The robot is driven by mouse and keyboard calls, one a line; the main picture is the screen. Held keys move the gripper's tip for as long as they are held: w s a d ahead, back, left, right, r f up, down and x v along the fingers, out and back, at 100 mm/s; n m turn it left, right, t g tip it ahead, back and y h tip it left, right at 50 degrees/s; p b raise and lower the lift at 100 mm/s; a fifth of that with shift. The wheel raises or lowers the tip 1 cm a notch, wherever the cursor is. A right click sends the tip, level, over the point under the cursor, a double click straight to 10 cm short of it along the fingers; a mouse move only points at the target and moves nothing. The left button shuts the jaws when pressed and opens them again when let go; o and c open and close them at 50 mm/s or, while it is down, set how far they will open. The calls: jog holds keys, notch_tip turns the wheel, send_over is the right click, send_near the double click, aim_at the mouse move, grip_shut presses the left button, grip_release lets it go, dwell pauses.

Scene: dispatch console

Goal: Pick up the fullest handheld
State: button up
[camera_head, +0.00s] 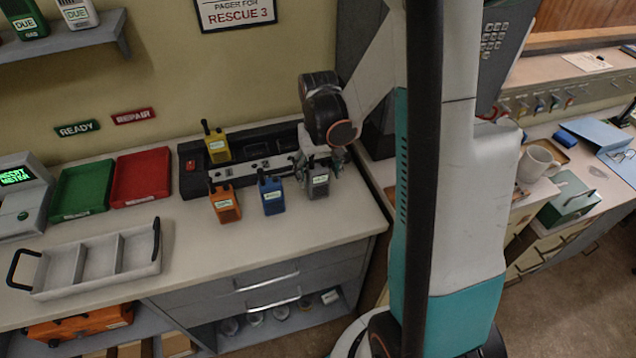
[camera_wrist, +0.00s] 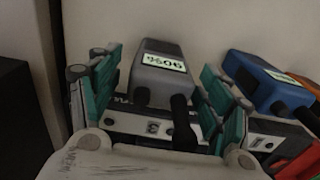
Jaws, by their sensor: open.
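A grey handheld (camera_head: 318,184) stands at the right end of the charger bank (camera_head: 190,160) on the counter. In the wrist view the grey handheld (camera_wrist: 160,77) lies between the teal fingers of my open gripper (camera_wrist: 163,88), with gaps at both sides. Its label appears upside down and seems to read 90%. A blue handheld (camera_head: 271,195) and an orange handheld (camera_head: 224,206) stand to its left. A yellow handheld (camera_head: 217,146) stands further back. Their label readings are too small to tell. My gripper (camera_head: 325,160) is at the grey handheld, partly hidden by my wrist.
A grey divided tray (camera_head: 125,232) with black handles sits at the front left. A green tray (camera_head: 82,190) and a red tray (camera_head: 141,177) lie behind it, beside a meter (camera_head: 22,195). A dark box stands close to the right of my wrist.

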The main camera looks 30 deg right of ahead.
jog(key=shift+w+f, duration=0.1)
jog(key=shift+f, duration=0.6)
jog(key=c, duration=1.3)
jog(key=shift+r, duration=0.1)
jog(key=shift+c, duration=0.3)
